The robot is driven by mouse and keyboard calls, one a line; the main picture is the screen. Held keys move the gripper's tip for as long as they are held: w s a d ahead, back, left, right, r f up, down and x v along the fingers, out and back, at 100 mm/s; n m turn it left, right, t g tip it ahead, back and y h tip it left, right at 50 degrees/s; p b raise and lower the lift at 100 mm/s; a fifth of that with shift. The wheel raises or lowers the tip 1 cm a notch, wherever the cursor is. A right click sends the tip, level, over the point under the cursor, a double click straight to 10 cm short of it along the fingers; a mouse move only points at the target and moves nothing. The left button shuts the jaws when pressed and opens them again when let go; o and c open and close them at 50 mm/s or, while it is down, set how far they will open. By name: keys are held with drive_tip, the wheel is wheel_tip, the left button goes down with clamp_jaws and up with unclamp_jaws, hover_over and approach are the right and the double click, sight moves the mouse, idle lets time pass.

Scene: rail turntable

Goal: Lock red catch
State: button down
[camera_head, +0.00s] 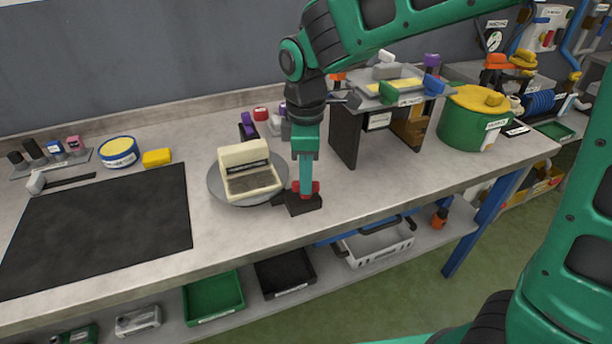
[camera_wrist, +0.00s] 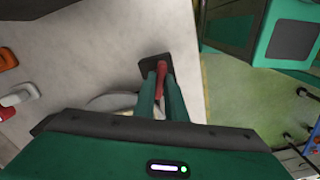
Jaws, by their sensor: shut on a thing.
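The red catch (camera_head: 316,187) sits on a small black base (camera_head: 303,205) at the front edge of the workbench, right of the round grey turntable (camera_head: 216,187). My gripper (camera_head: 306,188) points straight down and is shut on the red catch. In the wrist view the red catch (camera_wrist: 161,80) shows as a red bar at my fingertips (camera_wrist: 160,88), above its dark base (camera_wrist: 154,68). The fingers hide part of it.
A dark mat (camera_head: 100,225) lies at the left. A grey stand (camera_head: 345,140) with a tray on top and a green pot with a yellow lid (camera_head: 472,125) are at the right. Purple and red items stand behind the turntable. Bins sit on the lower shelf. The bench right of the catch is clear.

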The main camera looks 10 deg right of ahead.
drive_tip(key=m, duration=0.7)
drive_tip(key=shift+w+r, duration=0.15)
drive_tip(key=shift+w, duration=0.1)
drive_tip(key=m, duration=0.6)
drive_tip(key=shift+m, duration=0.3)
drive_tip(key=c, duration=1.8)
unclamp_jaws()
drive_tip(key=shift+c, duration=0.2)
drive_tip(key=shift+o, duration=0.2)
drive_tip(key=shift+s, duration=0.1)
